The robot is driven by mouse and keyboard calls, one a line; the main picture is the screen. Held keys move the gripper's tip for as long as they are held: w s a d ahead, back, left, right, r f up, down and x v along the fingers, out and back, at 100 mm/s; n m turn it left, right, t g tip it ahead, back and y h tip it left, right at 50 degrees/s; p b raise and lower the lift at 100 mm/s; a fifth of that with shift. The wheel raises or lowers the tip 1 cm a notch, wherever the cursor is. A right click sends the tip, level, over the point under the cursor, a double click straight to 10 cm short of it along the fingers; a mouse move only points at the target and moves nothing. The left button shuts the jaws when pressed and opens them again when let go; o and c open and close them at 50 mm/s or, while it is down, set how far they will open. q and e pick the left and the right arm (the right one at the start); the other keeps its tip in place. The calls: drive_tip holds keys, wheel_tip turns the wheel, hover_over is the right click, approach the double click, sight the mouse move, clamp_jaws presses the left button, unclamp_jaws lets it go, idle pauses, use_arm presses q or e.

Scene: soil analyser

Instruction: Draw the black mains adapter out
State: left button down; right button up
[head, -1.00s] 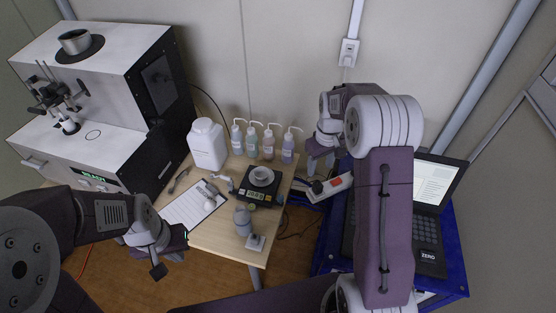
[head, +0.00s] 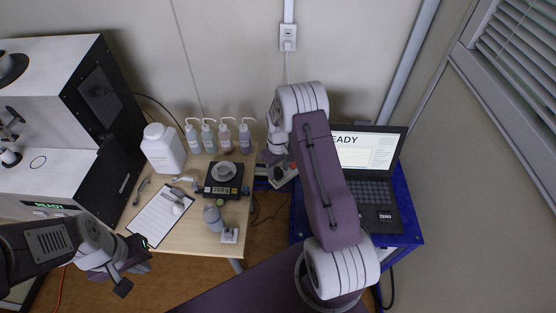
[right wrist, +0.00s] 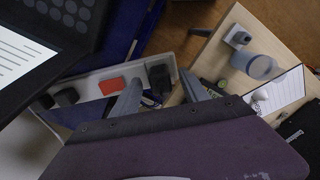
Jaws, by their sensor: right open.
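The black mains adapter (right wrist: 159,79) sits at one end of a white power strip (right wrist: 90,90) with a red switch (right wrist: 112,86). In the right wrist view, my right gripper (right wrist: 160,93) is open, its two grey fingers on either side of the adapter in the picture. I cannot tell whether they touch it. Other black plugs (right wrist: 66,97) sit at the strip's other end. In the head view the strip (head: 284,177) is mostly hidden by my right arm, and the adapter is hidden. My left gripper (head: 131,276) is low at the left, away from the strip; its opening is unclear.
A laptop (head: 370,190) stands on a blue cart (head: 405,205) right of the strip. The wooden table (head: 195,240) at the left holds a scale (head: 223,180), wash bottles (head: 227,137), a white jug (head: 163,150) and a clipboard (head: 155,220). A wall socket (head: 288,38) is behind.

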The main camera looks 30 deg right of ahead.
sight(278, 170)
drive_tip(key=shift+f, duration=0.25)
clamp_jaws()
drive_tip(key=shift+r+p, duration=0.5)
drive_tip(key=shift+r, duration=0.2)
idle(1.7)
drive_tip(key=shift+r+p, duration=1.5)
drive_tip(key=shift+r, duration=0.55)
drive_tip(key=shift+a+f, duration=0.1)
